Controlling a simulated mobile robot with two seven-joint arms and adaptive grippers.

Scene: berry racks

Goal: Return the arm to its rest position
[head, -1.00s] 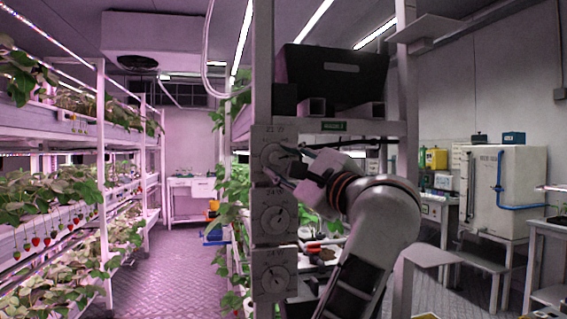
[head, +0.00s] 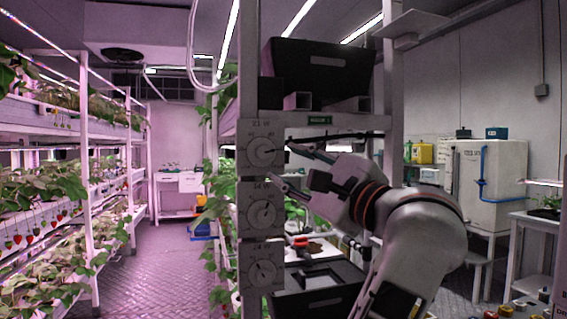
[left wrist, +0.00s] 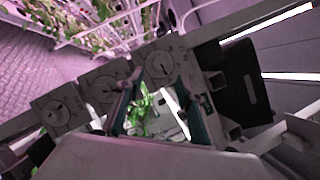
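My left gripper (head: 281,164) is open and empty, its two fingers pointing left toward a post with three dials. The upper finger's tip is close to the right edge of the top dial (head: 264,151) in the picture; no grip on the knob shows. The middle dial (head: 262,214) and the bottom dial (head: 263,272) are below it. In the left wrist view, the open fingers (left wrist: 158,92) show the top dial (left wrist: 160,67) beyond them, with green leaves between them. My right gripper is not in view.
A rack shelf (head: 325,121) with a black crate (head: 322,66) is above the gripper. A black tray (head: 318,277) lies below it. Planted racks (head: 108,190) stand left beyond a clear aisle (head: 160,262). A white cabinet (head: 500,185) is at the right.

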